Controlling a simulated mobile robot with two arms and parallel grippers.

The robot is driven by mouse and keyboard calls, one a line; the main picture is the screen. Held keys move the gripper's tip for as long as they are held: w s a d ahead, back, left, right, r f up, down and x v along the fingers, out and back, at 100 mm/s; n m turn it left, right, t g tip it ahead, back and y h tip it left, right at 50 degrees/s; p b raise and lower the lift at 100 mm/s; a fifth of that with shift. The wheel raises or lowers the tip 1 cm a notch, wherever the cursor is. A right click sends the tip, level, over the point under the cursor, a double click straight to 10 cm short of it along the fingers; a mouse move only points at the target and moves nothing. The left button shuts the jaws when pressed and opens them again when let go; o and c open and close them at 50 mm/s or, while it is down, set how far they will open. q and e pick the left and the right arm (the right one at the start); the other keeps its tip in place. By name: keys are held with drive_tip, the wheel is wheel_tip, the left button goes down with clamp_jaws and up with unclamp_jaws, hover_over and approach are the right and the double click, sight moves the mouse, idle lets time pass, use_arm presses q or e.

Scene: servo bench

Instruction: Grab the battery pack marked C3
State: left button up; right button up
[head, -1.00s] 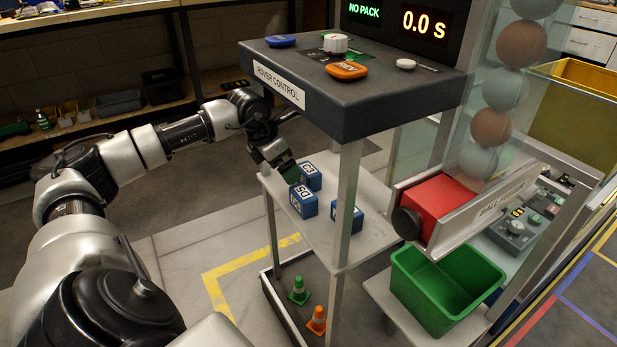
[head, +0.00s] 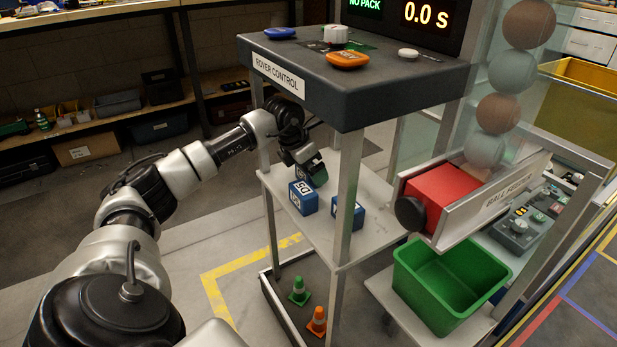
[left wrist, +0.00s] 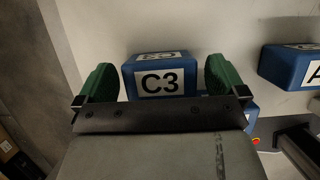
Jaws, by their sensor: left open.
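The blue battery pack marked C3 (left wrist: 160,78) sits on the shelf with its white label facing the left wrist camera. My left gripper (head: 313,172) is open, with green finger pads. In the left wrist view its fingers (left wrist: 161,82) stand on either side of the C3 pack, with a small gap at each side. My right gripper is in neither view.
Two other blue packs stand nearby on the shelf (head: 290,238), one (head: 303,198) in front of the gripper and one (head: 347,212) by a post. The rover control console (head: 340,95) overhangs the shelf. A green bin (head: 445,285) stands at the right.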

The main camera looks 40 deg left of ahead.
use_arm(q)
drive_tip(key=shift+c, duration=0.3)
drive_tip(key=c, duration=1)
drive_tip(key=shift+o, duration=0.2)
